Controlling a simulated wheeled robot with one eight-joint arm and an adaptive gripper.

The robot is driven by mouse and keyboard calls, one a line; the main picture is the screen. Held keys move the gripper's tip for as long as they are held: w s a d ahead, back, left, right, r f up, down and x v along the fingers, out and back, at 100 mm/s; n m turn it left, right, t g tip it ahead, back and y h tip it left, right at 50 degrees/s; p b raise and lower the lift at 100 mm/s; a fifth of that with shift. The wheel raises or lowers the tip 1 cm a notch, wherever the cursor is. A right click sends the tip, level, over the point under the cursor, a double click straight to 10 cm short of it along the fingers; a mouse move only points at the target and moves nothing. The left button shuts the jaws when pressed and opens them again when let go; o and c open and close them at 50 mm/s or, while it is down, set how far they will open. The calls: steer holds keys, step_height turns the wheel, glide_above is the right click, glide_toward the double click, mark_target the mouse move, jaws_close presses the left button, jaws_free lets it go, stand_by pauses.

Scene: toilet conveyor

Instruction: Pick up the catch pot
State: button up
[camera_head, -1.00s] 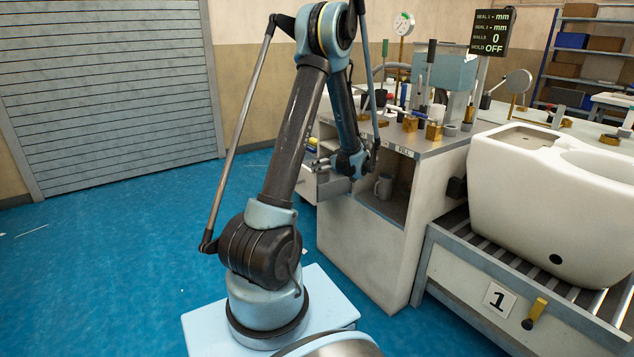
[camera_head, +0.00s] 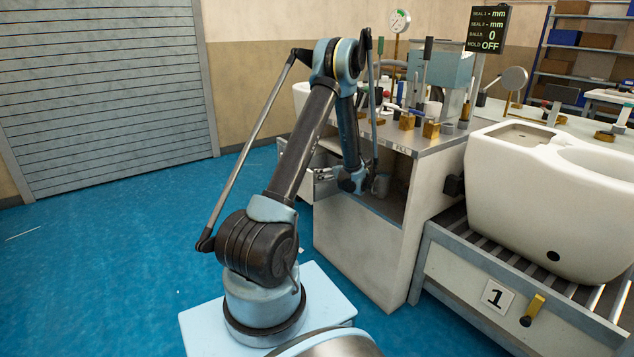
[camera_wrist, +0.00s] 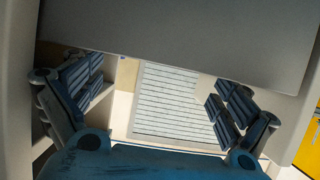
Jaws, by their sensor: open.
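A small grey pot (camera_head: 381,184), which looks like the catch pot, stands in the open bay under the bench top, partly behind my arm's end. In the wrist view my gripper (camera_wrist: 157,92) is open with nothing between its fingers. The pot does not show in that view; the pale roller door is seen between the fingers. In the head view my wrist is at the bay's opening, just left of the pot. The fingers are hard to make out there, and I cannot tell their distance from the pot.
The white bench (camera_head: 352,249) has side walls and a top around the bay. A broad grey panel (camera_wrist: 190,35) crosses the top of the wrist view close by. A white toilet (camera_head: 548,195) sits on the roller conveyor (camera_head: 462,262) at right. The blue floor at left is clear.

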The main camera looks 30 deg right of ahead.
steer(key=shift+x, duration=4.65)
steer(key=c, duration=1.2)
